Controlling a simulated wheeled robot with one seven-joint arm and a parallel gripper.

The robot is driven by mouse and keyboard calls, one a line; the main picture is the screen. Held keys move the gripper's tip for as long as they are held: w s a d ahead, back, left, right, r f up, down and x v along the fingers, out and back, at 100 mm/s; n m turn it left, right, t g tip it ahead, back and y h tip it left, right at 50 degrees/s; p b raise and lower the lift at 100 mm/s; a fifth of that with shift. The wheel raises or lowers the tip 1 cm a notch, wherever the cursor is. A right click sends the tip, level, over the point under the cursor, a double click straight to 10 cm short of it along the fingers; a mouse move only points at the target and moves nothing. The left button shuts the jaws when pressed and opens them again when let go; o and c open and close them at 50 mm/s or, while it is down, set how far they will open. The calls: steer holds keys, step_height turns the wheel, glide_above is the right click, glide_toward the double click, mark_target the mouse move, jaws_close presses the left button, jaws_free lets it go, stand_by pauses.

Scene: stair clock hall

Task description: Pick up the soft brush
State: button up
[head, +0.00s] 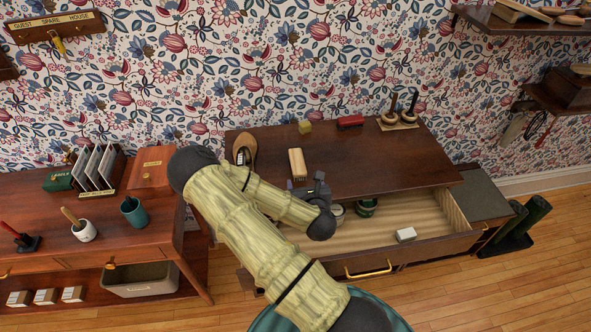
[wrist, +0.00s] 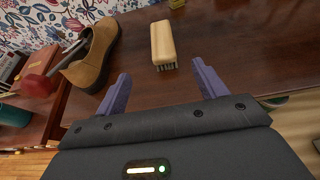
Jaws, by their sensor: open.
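A brush with a pale wooden back and dark bristles (head: 297,163) lies on the dark cabinet top; it also shows in the wrist view (wrist: 162,42). A red brush (head: 350,122) lies farther back on the same top; the frames do not show which one is softer. My gripper (wrist: 161,78) is open and empty. In the wrist view the pale brush lies ahead of the gap between the two purple fingers, beyond their tips and not touching them. In the head view my gripper (head: 302,184) is at the cabinet's front edge, partly hidden by my arm.
A brown shoe (wrist: 93,55) stands left of the pale brush. A yellow block (head: 304,127) and a stand with two upright dark-topped tools (head: 397,121) are at the back. Below, an open drawer (head: 440,248) holds tins and a white block (head: 406,234). The cabinet top's right half is clear.

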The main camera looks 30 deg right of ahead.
mark_target(300, 166)
steer(key=shift+w+d+f+b, duration=0.25)
steer(key=shift+f+b, duration=0.1)
steer(key=shift+b, duration=0.9)
steer(key=b, duration=0.3)
steer(key=shift+w+f, duration=0.1)
steer(key=b, duration=0.2)
steer(key=shift+d+f+b, duration=0.15)
steer(key=shift+b, duration=0.25)
steer(key=b+x, duration=0.2)
steer(key=b, duration=0.1)
steer(key=shift+w, duration=0.15)
steer(key=p+x, duration=0.1)
steer(key=x, duration=0.5)
steer(key=shift+w+d, duration=0.15)
steer(key=shift+w, duration=0.1)
steer(key=shift+w+d+f, duration=0.1)
steer(key=shift+w+f, duration=0.05)
steer(key=shift+w, duration=0.2)
